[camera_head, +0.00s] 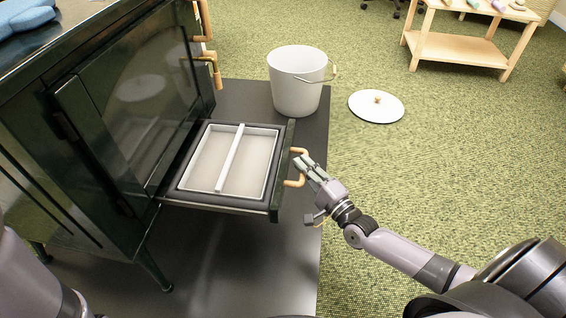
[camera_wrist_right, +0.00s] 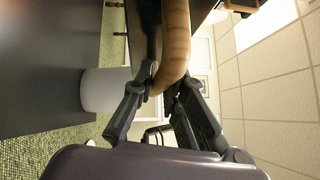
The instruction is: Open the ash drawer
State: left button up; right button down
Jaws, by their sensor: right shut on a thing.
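The ash drawer (camera_head: 275,207) stands pulled out from the dark green stove (camera_head: 130,110). A white tray with a divider (camera_head: 256,162) sits in it. Its wooden handle (camera_head: 293,183) is a curved loop on the front, and it fills the top middle of the right wrist view (camera_wrist_right: 175,40). My right gripper (camera_head: 306,165) is at the handle, its fingers shut on it; in the right wrist view the fingers (camera_wrist_right: 163,90) lie on either side of the wood. My left gripper is not in view; part of my left arm shows at the lower left.
A white bucket (camera_head: 296,85) stands on the dark floor plate (camera_head: 245,260) behind the drawer. Its white lid (camera_head: 377,106) lies on the green carpet. A wooden table (camera_head: 459,50) stands at the back right.

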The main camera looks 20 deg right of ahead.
jog(key=d, duration=0.1)
jog(key=s+d, duration=0.1)
jog(key=d, duration=0.1)
jog(key=shift+s+r, duration=0.15)
jog(key=shift+s, duration=0.15)
jog(key=c, duration=1.6)
grip_release()
jog(key=shift+s+d, duration=0.15)
jog(key=shift+d, duration=0.05)
jog(key=shift+a, duration=0.1)
jog(key=v, duration=1.2)
